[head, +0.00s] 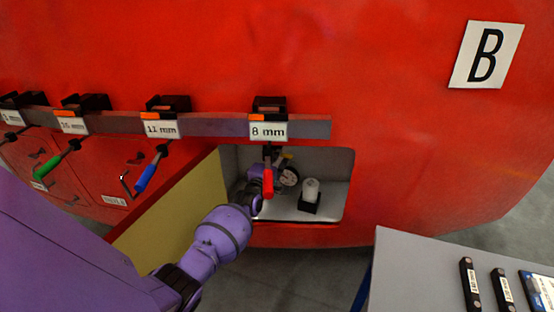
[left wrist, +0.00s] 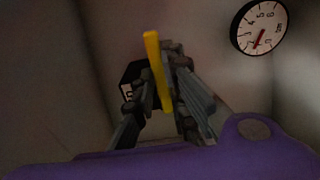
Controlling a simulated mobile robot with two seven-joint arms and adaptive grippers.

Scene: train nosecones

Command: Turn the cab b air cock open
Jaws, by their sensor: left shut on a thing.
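The red cab wall (head: 400,130) carries a large B placard (head: 486,55) and has an open, grey-lined recess (head: 338,170). My left gripper (head: 258,178) reaches into this recess from the left, partly hidden behind a hanging red-handled tool (head: 268,182). In the left wrist view, the air cock's yellow lever (left wrist: 156,65) stands nearly upright, leaning slightly. My left gripper (left wrist: 160,85) has one finger on each side of the lever and is shut on it. The cock's body is mostly hidden by the fingers. My right gripper is in neither view.
A yellow panel (head: 175,222) borders the left. A grey table (head: 420,275) is front right.

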